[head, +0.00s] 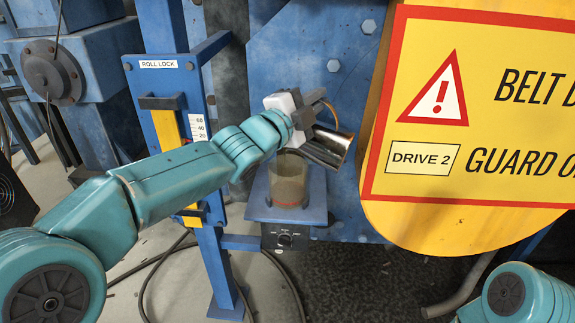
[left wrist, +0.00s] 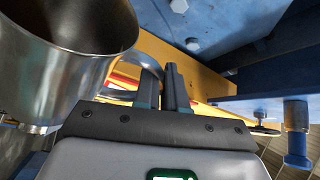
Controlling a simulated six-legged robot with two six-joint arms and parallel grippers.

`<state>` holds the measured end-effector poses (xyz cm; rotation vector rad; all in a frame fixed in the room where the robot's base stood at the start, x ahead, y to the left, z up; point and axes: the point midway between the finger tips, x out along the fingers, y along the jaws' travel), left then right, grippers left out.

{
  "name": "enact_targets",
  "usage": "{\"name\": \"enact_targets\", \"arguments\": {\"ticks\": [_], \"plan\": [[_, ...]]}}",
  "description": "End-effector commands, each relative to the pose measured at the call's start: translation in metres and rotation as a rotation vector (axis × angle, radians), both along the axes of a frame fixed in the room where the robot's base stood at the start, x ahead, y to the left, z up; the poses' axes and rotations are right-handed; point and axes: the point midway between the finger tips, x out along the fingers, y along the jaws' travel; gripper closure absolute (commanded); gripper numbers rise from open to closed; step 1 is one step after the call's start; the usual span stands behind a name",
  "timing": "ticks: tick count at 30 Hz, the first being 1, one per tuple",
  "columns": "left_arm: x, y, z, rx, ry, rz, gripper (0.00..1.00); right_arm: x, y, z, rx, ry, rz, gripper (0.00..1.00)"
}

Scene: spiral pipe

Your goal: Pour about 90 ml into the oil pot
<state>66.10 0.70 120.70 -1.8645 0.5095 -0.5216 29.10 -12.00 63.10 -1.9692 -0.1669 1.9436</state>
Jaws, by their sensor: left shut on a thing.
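My left gripper (head: 303,113) is shut on the handle of a shiny metal jug (head: 328,148). The jug hangs tilted just above and to the right of the oil pot (head: 288,180), a see-through brownish cylinder with an orange-red line near its bottom. In the left wrist view, the jug (left wrist: 45,85) fills the upper left, with its dark mouth visible. The gripper's fingers (left wrist: 175,88) there are closed at the handle. No stream of liquid shows, and I cannot tell the pot's level. My right gripper is out of view.
The pot stands on a small blue platform (head: 262,212) with a black dial box (head: 285,238) below. A blue post (head: 165,30) with a number scale (head: 198,127) stands at left. A large yellow guard sign (head: 480,160) fills the right. Cables (head: 150,275) lie on the floor.

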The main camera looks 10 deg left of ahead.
Motion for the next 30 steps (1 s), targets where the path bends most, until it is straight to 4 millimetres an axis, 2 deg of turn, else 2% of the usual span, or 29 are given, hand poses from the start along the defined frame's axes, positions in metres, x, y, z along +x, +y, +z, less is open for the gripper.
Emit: {"name": "enact_targets", "arguments": {"ticks": [1,2,3,6,30], "plan": [[-0.008,-0.021,-0.015,0.109,-0.039,-0.012,1.0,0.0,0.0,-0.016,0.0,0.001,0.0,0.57],[-0.01,-0.027,-0.023,0.173,-0.06,-0.009,1.0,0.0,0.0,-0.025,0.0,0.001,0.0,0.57],[-0.012,-0.032,-0.024,0.228,-0.078,-0.008,1.0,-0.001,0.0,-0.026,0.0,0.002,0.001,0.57],[-0.011,-0.03,-0.018,0.239,-0.081,-0.004,1.0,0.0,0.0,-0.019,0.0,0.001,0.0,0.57],[-0.011,-0.03,-0.019,0.236,-0.079,-0.005,1.0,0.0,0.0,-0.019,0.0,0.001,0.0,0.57]]}}
